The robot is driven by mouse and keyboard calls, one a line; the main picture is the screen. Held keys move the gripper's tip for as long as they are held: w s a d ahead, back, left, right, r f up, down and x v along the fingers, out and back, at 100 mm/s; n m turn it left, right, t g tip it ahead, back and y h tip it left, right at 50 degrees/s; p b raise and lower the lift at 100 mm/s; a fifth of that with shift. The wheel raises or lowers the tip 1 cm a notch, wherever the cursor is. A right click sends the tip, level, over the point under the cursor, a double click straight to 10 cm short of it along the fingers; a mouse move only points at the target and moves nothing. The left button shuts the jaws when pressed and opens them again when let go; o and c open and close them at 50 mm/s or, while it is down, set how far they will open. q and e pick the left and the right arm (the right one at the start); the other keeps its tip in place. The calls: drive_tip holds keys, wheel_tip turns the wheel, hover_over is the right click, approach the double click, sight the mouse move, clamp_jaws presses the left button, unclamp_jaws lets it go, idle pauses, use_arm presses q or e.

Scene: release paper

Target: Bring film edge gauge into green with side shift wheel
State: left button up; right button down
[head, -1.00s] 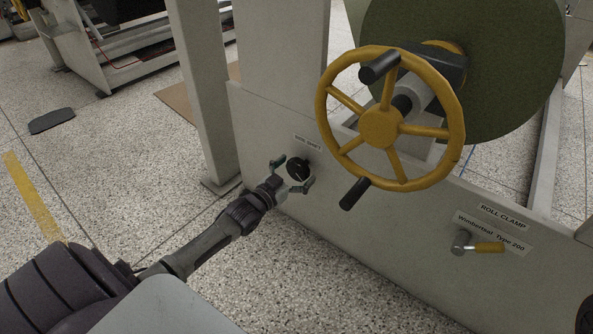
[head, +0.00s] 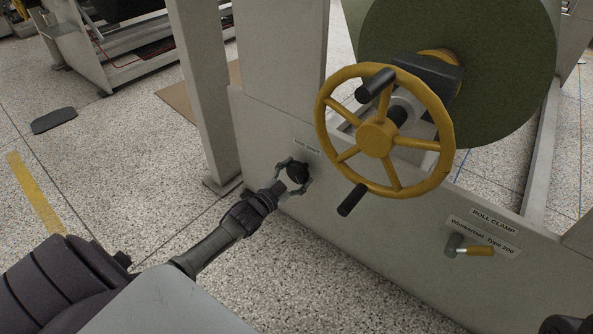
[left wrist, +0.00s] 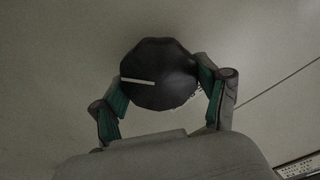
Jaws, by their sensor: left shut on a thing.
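My left gripper (head: 293,179) is shut on a small black knob (head: 297,172) on the grey machine panel. In the left wrist view the black knob (left wrist: 160,75) has a white pointer line, and the green-padded fingers (left wrist: 166,98) sit on either side of it. A yellow spoked handwheel (head: 375,138) with two black handles stands up and to the right, with no gripper on it. I cannot tell whether it is the side shift wheel. No film edge gauge shows.
A large dark green roll (head: 470,60) is behind the handwheel. A small label (head: 307,145) above the knob is too blurred to read.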

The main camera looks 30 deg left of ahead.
use_arm(q)
drive_tip(key=o, duration=1.2)
drive_tip(key=shift+c, duration=0.2)
drive_tip(key=s, duration=1.2)
drive_tip(key=shift+a, duration=0.45)
